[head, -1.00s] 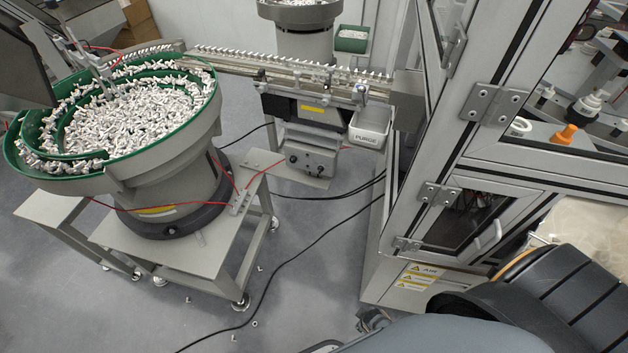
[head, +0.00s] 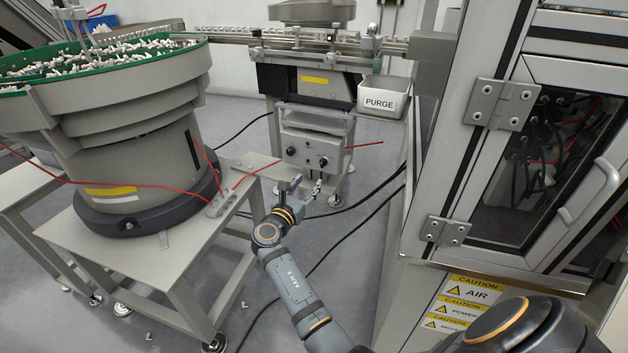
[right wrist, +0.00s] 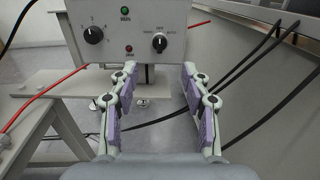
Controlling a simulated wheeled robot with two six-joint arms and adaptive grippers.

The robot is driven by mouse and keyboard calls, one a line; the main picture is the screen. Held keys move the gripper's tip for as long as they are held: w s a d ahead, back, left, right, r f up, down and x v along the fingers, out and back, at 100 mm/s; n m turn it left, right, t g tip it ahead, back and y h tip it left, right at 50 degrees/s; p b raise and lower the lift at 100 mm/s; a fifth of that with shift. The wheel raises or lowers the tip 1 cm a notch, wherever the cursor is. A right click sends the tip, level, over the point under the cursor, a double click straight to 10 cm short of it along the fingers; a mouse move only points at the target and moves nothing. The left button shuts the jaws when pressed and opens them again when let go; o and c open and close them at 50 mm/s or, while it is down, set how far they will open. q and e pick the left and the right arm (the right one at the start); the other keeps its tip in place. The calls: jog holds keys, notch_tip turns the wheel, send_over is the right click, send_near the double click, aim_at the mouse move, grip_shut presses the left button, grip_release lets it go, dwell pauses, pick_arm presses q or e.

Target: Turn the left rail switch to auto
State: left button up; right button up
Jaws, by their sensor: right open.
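The control box (head: 318,145) under the rail has two black knobs on its pale front. The other knob (right wrist: 94,35) has numbers around it. My right gripper (head: 302,186) is low in front of the box; in the right wrist view the gripper (right wrist: 159,70) is open and empty, its fingertips spread just below the switch, apart from it. My left gripper is out of view.
The feeder bowl (head: 110,75) on its metal table (head: 215,222) stands at left. The PURGE bin (head: 382,98) hangs right of the box. The machine cabinet (head: 430,190) stands at right. A red cable (head: 364,145) and black cables run nearby. A green lamp (right wrist: 124,10) tops the box front.

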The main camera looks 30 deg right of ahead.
aim_at(322, 164)
jog(key=b+x, duration=0.2)
jog(key=x, duration=0.7)
jog(key=shift+w+f, duration=0.1)
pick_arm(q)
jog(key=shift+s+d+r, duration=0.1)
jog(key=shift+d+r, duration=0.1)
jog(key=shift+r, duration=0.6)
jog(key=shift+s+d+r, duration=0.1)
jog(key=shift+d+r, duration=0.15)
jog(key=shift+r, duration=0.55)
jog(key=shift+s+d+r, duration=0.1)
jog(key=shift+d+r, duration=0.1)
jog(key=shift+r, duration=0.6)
pick_arm(e)
jog(key=shift+w+d, duration=0.4)
jog(key=shift+d, duration=0.15)
grip_shut()
